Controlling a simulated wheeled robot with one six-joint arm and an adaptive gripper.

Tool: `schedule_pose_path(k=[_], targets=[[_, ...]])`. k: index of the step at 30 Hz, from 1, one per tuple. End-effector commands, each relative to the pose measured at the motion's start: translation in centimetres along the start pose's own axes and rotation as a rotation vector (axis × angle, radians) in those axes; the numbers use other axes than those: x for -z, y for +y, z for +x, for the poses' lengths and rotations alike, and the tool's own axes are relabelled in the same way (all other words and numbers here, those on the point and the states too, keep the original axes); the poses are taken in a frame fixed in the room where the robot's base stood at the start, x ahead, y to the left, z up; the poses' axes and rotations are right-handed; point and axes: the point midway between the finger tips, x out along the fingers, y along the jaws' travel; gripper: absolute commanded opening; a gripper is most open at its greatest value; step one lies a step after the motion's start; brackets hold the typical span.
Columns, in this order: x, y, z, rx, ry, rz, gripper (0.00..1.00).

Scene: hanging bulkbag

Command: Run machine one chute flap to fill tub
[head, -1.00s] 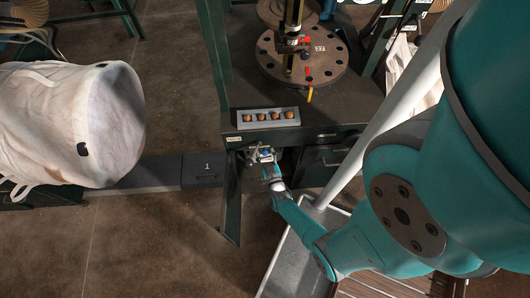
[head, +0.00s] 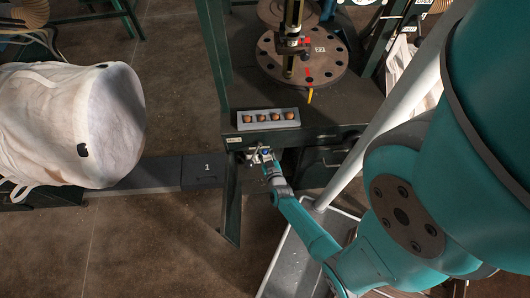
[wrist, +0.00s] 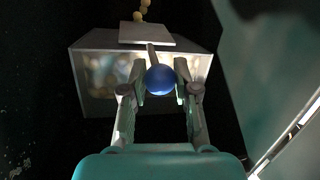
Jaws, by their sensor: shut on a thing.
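My gripper (wrist: 160,92) is shut on a blue ball knob (wrist: 160,79) at the end of a short rod. The rod runs up to a pale plate (wrist: 147,35) that lies over the front of a metal chute box (wrist: 90,105). Blurred tan round shapes show behind the box's front. In the head view the gripper (head: 262,156) is small, below the front edge of the green machine bench (head: 330,122). The knob is hard to make out there. I cannot tell for sure which thing is the tub.
A white bulk bag (head: 60,120) hangs at the left. A dark block marked 1 (head: 203,172) lies beside the bench leg. A small tray (head: 242,124) with several brown round items sits on the bench. A grey rimmed surface (head: 290,250) lies below my arm.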

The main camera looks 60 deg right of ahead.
Motion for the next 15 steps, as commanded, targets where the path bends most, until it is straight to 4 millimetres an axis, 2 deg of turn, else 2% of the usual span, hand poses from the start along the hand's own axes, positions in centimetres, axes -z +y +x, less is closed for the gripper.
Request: schedule_pose_path(k=[10,11,12,14,15], targets=[[0.18,0.03,0.05,0.001,-0.006,0.003,0.0],[0.19,0.03,0.05,0.001,-0.006,0.003,0.32],[0.19,0.03,0.05,0.001,-0.006,0.003,0.42],[0.18,0.03,0.04,0.001,-0.006,0.003,0.55],[0.17,0.03,0.04,0.001,-0.006,0.003,0.55]])
